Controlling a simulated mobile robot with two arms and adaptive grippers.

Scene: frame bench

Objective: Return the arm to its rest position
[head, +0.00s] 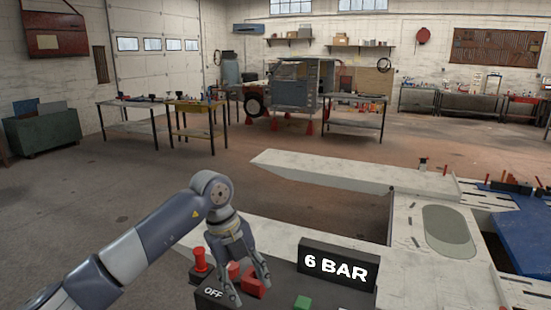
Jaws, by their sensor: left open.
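My left arm comes in from the lower left of the head view. My left gripper (248,284) points down with its fingers spread, over a dark control box (281,287) at the bottom of the picture. A red block-shaped part (252,288) on the box shows between and beside the fingers; whether they touch it I cannot tell. Nothing is seen held in the fingers. My right gripper is not in view.
The box carries a "6 BAR" sign (338,266), a red knob (200,258) near "OFF" and a green block (302,304). A pale frame bench (400,215) stands right. Open floor (120,200) lies left. Worktables and a vehicle body (297,90) stand behind.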

